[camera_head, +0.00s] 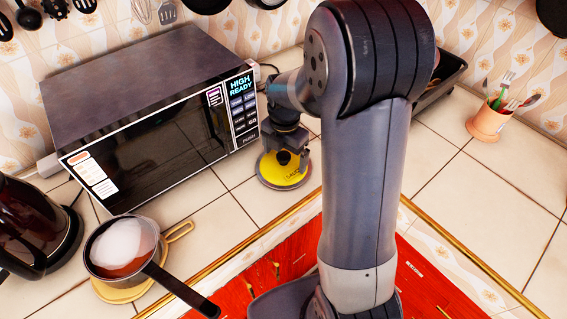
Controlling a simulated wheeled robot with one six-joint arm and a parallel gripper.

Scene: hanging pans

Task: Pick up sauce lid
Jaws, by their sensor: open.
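The sauce lid (278,176) is a round yellow disc with a dark rim and a dark knob in its middle. It lies on the tiled counter to the right of the microwave, and dark lettering shows on its yellow face. My gripper (284,148) points down directly over the lid, with its fingers around or just above the knob. It is open. The exact gap between fingers and knob is hidden at this size. My arm covers part of the view right of the lid.
A microwave (150,110) stands close to the left of the lid. A saucepan (122,248) with white contents sits on a yellow mat, its handle pointing right. A kettle (30,225) is at far left. A utensil cup (489,122) stands at right.

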